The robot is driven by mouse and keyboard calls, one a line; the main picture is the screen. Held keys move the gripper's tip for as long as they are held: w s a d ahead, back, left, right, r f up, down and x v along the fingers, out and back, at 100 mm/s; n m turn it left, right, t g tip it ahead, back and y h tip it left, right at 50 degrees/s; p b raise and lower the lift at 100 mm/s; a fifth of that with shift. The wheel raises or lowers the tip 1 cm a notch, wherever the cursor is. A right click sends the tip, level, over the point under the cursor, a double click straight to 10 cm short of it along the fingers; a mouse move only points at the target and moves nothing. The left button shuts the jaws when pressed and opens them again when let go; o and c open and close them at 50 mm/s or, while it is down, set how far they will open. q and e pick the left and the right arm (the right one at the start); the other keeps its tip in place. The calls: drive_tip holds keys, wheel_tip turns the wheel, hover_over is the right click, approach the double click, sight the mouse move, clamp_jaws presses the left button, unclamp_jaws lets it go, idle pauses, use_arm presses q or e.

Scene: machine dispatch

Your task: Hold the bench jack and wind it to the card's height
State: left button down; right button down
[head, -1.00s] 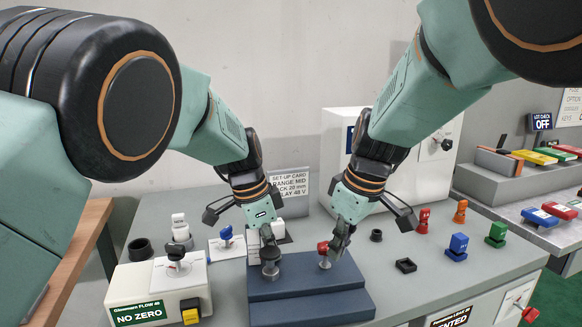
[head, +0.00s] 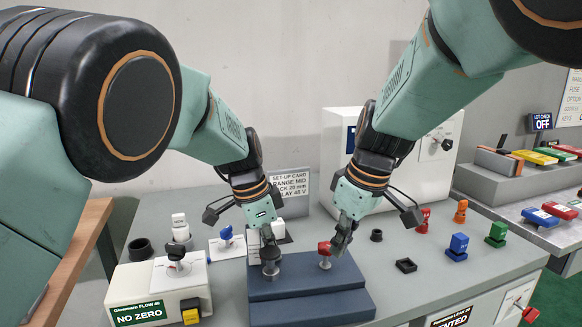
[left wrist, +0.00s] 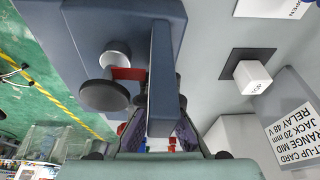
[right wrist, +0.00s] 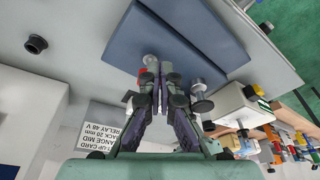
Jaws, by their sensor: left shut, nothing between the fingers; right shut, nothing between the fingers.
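A stepped blue block (head: 310,305) stands on the grey bench. On it are a dark round-topped piece (head: 271,270) at left and a red knob on a silver stem (head: 325,249) at right; I cannot tell how these join as the bench jack. My left gripper (head: 268,255) is shut, its tips just behind the dark piece. My right gripper (head: 343,245) is shut and empty beside the red knob. The right wrist view shows its fingertips together (right wrist: 160,75). The set-up card (head: 290,184) behind reads RANGE MID, JACK 20 mm, RELAY 48 V.
A white box with a NO ZERO label (head: 160,290) stands left of the block. A white cabinet (head: 430,160) stands behind. Red, orange, blue and green pieces (head: 458,246) stand at right. A dark square ring (head: 405,265) lies right of the block.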

wheel_tip(320, 180, up, 5)
drive_tip(key=shift+a+f, duration=0.1)
idle(0.3)
drive_tip(key=shift+w+d+f, duration=0.3)
drive_tip(key=shift+w+f, duration=0.05)
drive_tip(key=shift+f, duration=0.65)
drive_tip(key=shift+w+d+f, duration=0.3)
drive_tip(key=shift+f, duration=0.75)
drive_tip(key=shift+w+d+f, duration=0.3)
drive_tip(key=shift+w+f, duration=0.05)
drive_tip(key=shift+f, duration=0.65)
drive_tip(key=shift+w+a, duration=0.15)
drive_tip(key=shift+a, duration=0.2)
drive_tip(key=shift+s+a, duration=0.25)
drive_tip(key=shift+s, duration=0.15)
drive_tip(key=shift+s+a, duration=0.2)
drive_tip(key=shift+s, duration=0.1)
drive_tip(key=shift+s+a, duration=0.15)
drive_tip(key=shift+a, duration=0.1)
